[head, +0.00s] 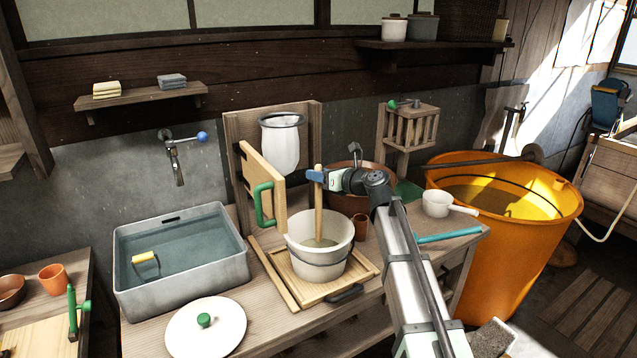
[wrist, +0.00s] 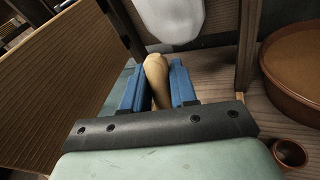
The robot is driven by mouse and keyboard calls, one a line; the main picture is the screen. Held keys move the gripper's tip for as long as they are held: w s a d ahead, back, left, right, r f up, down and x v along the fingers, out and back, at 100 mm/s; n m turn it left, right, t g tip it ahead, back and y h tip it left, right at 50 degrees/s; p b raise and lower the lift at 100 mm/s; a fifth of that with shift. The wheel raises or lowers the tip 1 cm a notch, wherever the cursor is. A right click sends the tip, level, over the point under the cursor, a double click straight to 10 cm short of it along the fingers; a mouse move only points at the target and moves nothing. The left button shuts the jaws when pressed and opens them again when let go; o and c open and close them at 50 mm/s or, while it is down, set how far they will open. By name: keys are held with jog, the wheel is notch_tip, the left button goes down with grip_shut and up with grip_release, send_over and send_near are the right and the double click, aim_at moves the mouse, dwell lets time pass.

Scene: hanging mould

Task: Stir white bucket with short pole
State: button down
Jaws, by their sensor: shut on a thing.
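The white bucket (head: 318,262) stands upright on a wooden tray (head: 362,284) on the bench, with greyish liquid inside. The short wooden pole (head: 319,215) stands nearly upright in the bucket, its lower end hidden in the liquid. My gripper (head: 315,176) is above the bucket, shut on the pole near its top. In the wrist view the rounded pole top (wrist: 156,70) shows between the blue fingers of my gripper (wrist: 158,88).
A hinged wooden board with a green handle (head: 265,205) stands just left of the pole. A white cloth bag (head: 283,150) hangs behind. A brown bowl (head: 345,200), a small brown cup (head: 361,225) and a white ladle (head: 437,204) are to the right. A water-filled basin (head: 180,290) is left.

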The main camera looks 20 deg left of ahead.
notch_tip(320, 180, up, 8)
jog(key=w, duration=0.2)
jog(key=shift+a, duration=0.25)
dwell(0.5)
jog(key=shift+r, duration=0.1)
dwell(0.4)
